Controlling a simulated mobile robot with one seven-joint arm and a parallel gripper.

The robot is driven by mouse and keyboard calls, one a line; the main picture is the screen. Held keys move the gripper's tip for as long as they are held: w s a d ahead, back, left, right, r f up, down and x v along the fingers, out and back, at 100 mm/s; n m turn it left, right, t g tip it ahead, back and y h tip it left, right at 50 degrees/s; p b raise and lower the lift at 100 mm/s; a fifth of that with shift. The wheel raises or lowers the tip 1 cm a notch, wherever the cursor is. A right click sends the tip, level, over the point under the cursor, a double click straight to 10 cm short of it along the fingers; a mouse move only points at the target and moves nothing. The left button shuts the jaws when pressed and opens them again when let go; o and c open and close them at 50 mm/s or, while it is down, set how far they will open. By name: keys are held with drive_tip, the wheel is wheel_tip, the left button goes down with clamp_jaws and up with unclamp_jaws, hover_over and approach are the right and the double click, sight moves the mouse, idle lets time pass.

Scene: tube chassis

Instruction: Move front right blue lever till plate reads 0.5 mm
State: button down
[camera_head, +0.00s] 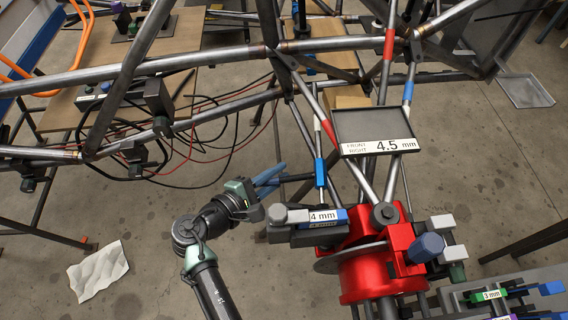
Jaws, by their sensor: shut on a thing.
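The readout plate (372,128) is a dark tray-like panel right of centre, with a white label reading "FRONT RIGHT 4.5 mm". I take this as the front right blue lever.
A red hub (378,255) with a disc and a block labelled "4 mm" (323,216) stands close right of my gripper. Chassis tubes (200,65) cross above. Cables (215,135) hang at left. A rack (500,295) is at lower right. The floor at lower left is mostly open.

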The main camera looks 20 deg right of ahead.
wheel_tip(320, 180, up, 7)
drive_tip(key=a+m+t+y+p, duration=0.1)
drive_tip(key=m+y+p, duration=0.2)
drive_tip(key=p, duration=1.1)
drive_tip(key=y, duration=0.3)
drive_tip(key=shift+m+y+p, duration=0.3)
drive_tip(key=c, duration=0.8)
unclamp_jaws()
drive_tip(key=shift+c, duration=0.2)
wheel_tip(320, 180, up, 10)
drive_tip(key=p, duration=0.2)
